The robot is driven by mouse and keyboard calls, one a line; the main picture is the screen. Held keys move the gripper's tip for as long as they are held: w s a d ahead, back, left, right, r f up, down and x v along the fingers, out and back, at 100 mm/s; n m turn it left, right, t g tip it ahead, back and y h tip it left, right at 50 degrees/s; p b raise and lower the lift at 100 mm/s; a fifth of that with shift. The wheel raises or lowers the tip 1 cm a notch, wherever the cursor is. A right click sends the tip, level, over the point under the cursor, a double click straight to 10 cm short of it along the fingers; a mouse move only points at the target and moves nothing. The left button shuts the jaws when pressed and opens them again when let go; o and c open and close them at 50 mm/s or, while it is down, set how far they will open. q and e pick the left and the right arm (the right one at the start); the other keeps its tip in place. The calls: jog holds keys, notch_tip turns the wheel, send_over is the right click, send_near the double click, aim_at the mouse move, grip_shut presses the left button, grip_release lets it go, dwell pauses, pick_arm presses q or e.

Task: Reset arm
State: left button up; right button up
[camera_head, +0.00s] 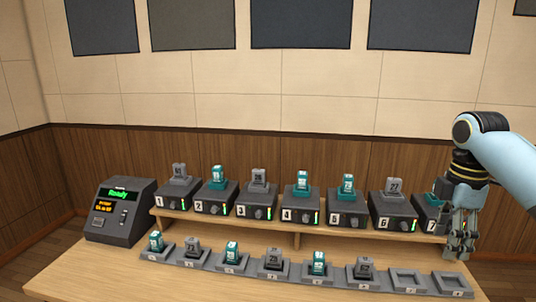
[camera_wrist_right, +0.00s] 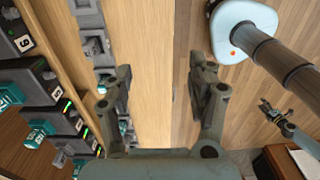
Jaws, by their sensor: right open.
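My right gripper (camera_head: 460,250) hangs at the right end of the bench, fingers pointing down, beside the dark box labelled 7 (camera_head: 430,212), which it partly hides. In the right wrist view my right gripper (camera_wrist_right: 158,80) is open, with nothing between its fingers. My left gripper (camera_wrist_right: 272,108) appears small at the right of the wrist view; its finger state is unclear. Numbered fader boxes (camera_head: 257,208) stand in a row on the raised shelf, several with grey or teal blocks on top.
A front row of grey holders (camera_head: 408,281) carries several grey and teal blocks; two holders at the right are empty. A dark console (camera_head: 118,214) with a green "Ready" screen stands at the left. The front of the wooden bench (camera_head: 110,285) is clear.

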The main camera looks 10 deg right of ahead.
jog(key=s+a+f+m+g+b, duration=0.15)
jog(key=s+f+b, duration=0.4)
jog(key=f, duration=0.75)
jog(key=s+a+f+g+b, duration=0.1)
jog(key=s+a+f+b, duration=0.2)
jog(key=s+f, duration=0.8)
jog(key=s+a+f+m+g+b, duration=0.15)
jog(key=s+f+b, duration=0.3)
jog(key=f, duration=1.05)
jog(key=s+a+f+m+t+b, duration=0.1)
jog(key=s+a+f+m+b, duration=0.25)
jog(key=s+f, duration=1.05)
jog(key=s+a+f+m+t+b, duration=0.15)
jog(key=s+f+m+b, duration=0.3)
jog(key=s+f, duration=1)
jog(key=w+m+t, duration=0.1)
jog(key=w, duration=0.1)
jog(key=w+m+t, duration=0.1)
jog(key=m, duration=0.1)
jog(key=shift+w+a+r+h, duration=0.15)
jog(key=shift+w+r+h, duration=0.05)
jog(key=shift+w+h, duration=0.2)
